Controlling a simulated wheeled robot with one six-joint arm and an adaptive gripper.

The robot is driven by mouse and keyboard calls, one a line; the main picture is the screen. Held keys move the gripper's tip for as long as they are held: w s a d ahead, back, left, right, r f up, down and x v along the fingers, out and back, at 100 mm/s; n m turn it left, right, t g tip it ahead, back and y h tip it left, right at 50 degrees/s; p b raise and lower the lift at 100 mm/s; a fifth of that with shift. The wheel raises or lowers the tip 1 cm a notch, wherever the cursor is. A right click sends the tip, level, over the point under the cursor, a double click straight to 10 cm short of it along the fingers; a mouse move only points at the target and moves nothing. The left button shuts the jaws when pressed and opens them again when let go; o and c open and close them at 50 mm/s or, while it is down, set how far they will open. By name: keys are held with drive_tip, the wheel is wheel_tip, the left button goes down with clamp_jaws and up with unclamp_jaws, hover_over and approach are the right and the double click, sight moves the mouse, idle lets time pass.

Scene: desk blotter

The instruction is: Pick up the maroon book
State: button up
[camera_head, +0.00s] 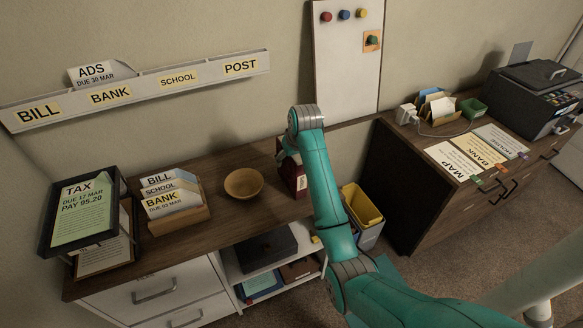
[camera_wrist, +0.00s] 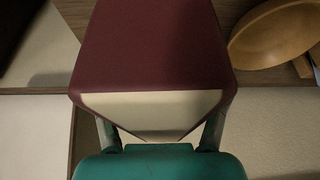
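The maroon book (camera_head: 294,176) stands upright near the right end of the wooden desk top, partly hidden behind my teal arm. In the wrist view the maroon book (camera_wrist: 152,45) fills the upper middle, with its cream page edges facing the camera. My gripper (camera_wrist: 163,125) is right at the book, with one dark finger at each side of it. The fingers are spread about the book's width. Whether they press on the book or stand just clear of it does not show. In the head view the arm hides the fingers.
A wooden bowl (camera_head: 243,184) stands left of the book; it also shows in the wrist view (camera_wrist: 285,35). A letter holder (camera_head: 181,216) and a framed tax notice (camera_head: 82,212) are farther left. A yellow bin (camera_head: 362,206) stands on the floor right of the desk. The wall is close behind.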

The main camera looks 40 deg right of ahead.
clamp_jaws()
drive_tip(key=shift+r, duration=0.2)
